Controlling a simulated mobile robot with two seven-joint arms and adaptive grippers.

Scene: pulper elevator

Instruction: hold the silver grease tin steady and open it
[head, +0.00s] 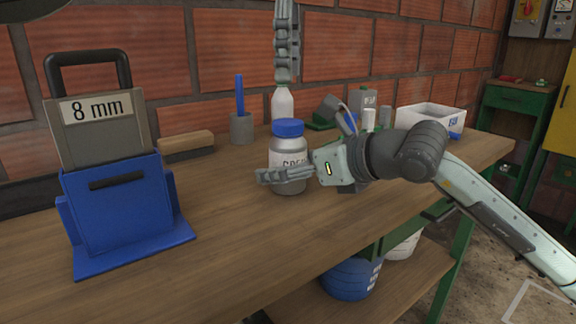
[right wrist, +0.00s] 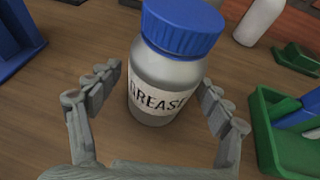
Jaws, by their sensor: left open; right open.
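The silver grease tin (head: 289,163) stands upright on the wooden workbench (head: 215,230). It has a blue lid (head: 288,128) and a label reading GREASE, partly hidden in the head view. My right gripper (right wrist: 160,78) is open, with one finger on each side of the tin's body; gaps show in the right wrist view. In the head view the near finger of the right gripper (head: 270,176) crosses in front of the tin, and the far finger is hidden. My left gripper (head: 287,72) hangs fingers-down above the lid, open and clear of it.
A blue holder (head: 120,215) with an "8 mm" plate (head: 97,132) stands at left. Behind the tin are a white bottle (head: 283,105), a grey cup (head: 242,128) with a blue stick, and a brush (head: 186,141). A white bin (head: 430,117) is at right. The front bench is clear.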

